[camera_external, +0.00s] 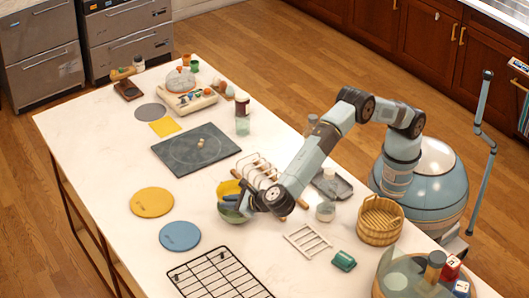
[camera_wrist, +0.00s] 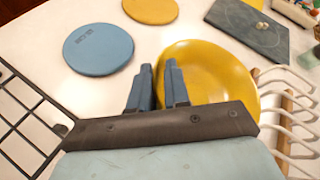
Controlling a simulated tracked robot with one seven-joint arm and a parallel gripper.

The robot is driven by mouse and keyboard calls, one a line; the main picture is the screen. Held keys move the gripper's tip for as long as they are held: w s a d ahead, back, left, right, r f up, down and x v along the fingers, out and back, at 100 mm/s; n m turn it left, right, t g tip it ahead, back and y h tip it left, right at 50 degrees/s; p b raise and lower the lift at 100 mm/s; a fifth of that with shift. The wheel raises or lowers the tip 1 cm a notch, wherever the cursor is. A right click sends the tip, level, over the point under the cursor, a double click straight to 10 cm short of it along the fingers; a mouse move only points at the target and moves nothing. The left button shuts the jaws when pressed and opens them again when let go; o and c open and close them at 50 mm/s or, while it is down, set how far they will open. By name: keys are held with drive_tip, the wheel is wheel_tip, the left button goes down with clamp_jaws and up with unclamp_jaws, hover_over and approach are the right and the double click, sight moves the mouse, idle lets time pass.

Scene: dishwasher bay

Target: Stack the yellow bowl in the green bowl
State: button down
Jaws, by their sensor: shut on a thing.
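The yellow bowl (camera_external: 229,187) is at the end of my arm in the external view, in or just over the green bowl (camera_external: 230,214). It also shows large in the wrist view (camera_wrist: 222,72), where its inside is empty. My gripper (camera_wrist: 158,67) is shut on the yellow bowl's left rim, one finger on each side of it. In the external view my gripper (camera_external: 246,204) partly covers both bowls. The green bowl is hidden in the wrist view. I cannot tell whether the yellow bowl rests on it.
A wire dish rack (camera_external: 262,170) stands close behind the bowls. A black grid rack (camera_external: 218,275) lies in front. A blue round mat (camera_external: 180,236) and a yellow round mat (camera_external: 152,202) lie to the left. A wicker basket (camera_external: 380,222) stands to the right.

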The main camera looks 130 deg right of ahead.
drive_tip(key=shift+f, duration=1.55)
drive_tip(key=shift+f, duration=0.1)
drive_tip(key=c, duration=1.1)
unclamp_jaws()
drive_tip(key=shift+f, duration=0.1)
